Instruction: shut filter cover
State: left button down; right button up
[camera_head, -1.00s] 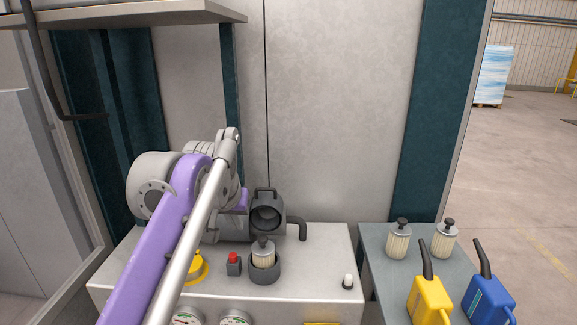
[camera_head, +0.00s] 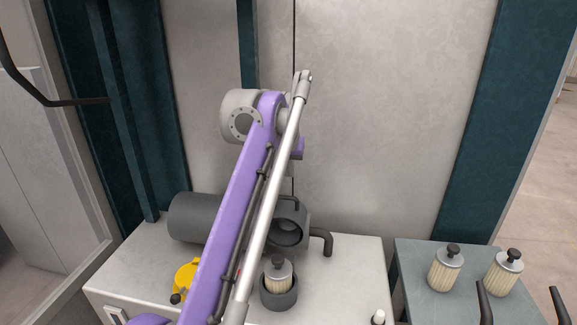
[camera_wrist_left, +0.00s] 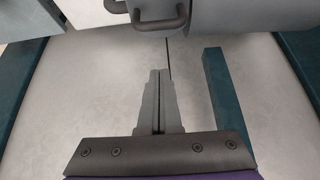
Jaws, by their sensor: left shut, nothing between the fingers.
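The dark grey filter housing (camera_head: 195,218) lies on the light grey machine top. At its right end is a square-edged dark part with a round opening and a handle, which appears to be the filter cover (camera_head: 301,215); it looks open, though my arm hides part of it. In the left wrist view the dark handle (camera_wrist_left: 148,20) shows at the top, beyond the fingertips. My left gripper (camera_wrist_left: 160,72) is shut and empty, apart from the handle. In the head view my purple left arm hides the gripper. My right gripper is not in view.
A pale filter (camera_head: 278,276) stands in a dark cup (camera_head: 279,295) in front of the housing. A black bent pipe (camera_head: 326,241) is to its right. A yellow part (camera_head: 187,277) is left of my arm. Two filters (camera_head: 445,268) stand on the side table (camera_head: 415,265).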

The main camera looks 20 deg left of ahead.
aim_at(287, 207)
pick_arm(q)
jog(key=x, duration=0.4)
jog(key=shift+w+f, duration=0.1)
jog(key=shift+f, duration=0.05)
jog(key=s, duration=0.1)
jog(key=s+b, duration=0.1)
jog(key=shift+s+d+f, duration=0.25)
jog(key=shift+s+d, duration=0.25)
jog(key=shift+s, duration=0.25)
jog(key=shift+s+f, duration=0.1)
jog(key=shift+f, duration=0.05)
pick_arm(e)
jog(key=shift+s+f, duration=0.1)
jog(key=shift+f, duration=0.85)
pick_arm(q)
jog(key=shift+s+b, duration=0.1)
jog(key=shift+b, duration=0.2)
